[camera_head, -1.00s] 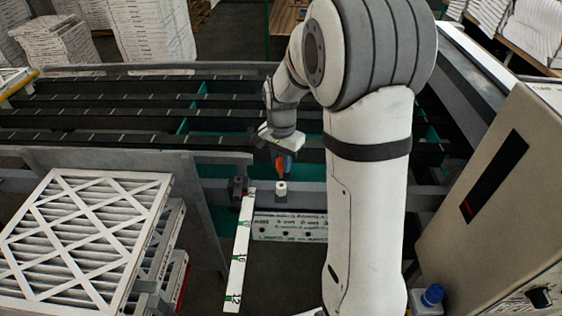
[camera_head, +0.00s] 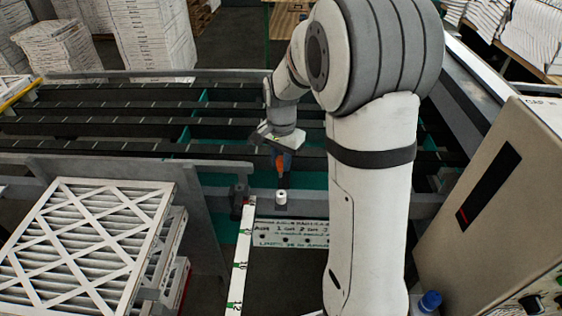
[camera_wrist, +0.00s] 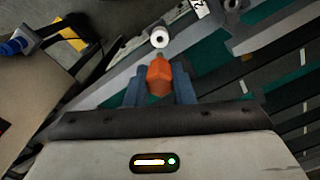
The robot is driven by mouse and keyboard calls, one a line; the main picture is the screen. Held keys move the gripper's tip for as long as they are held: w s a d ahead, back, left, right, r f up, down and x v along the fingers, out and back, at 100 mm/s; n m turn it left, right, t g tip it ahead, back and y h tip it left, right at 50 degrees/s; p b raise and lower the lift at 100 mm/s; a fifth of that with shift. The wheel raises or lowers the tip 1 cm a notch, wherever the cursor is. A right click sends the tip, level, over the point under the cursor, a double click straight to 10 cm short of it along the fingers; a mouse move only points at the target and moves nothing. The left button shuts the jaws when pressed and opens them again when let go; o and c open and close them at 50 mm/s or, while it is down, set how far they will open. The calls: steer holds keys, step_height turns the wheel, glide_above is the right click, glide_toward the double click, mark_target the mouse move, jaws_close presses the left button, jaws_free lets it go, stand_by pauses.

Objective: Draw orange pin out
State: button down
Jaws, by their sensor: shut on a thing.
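The orange pin (camera_wrist: 159,76) is between the two blue fingers of my gripper (camera_wrist: 159,88) in the wrist view. My gripper is shut on it. In the head view the orange pin (camera_head: 280,162) shows below my gripper (camera_head: 281,160), pointing down. A white cylindrical socket (camera_head: 282,198) with a dark hole stands on the grey rail just below the pin. A gap shows between the pin's lower end and the socket in the head view. In the wrist view the socket (camera_wrist: 160,38) lies beyond the pin's tip, its hole visible.
A white marked strip (camera_head: 240,262) and a plate with writing (camera_head: 290,233) are in front of the socket. Stacked filters (camera_head: 85,240) stand at left. A beige control box (camera_head: 490,215) stands at right. Dark conveyor slats (camera_head: 130,125) run behind.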

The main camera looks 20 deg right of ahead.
mark_target(281, 158)
steer(key=shift+r+p, duration=1.5)
steer(key=shift+r, duration=1.1)
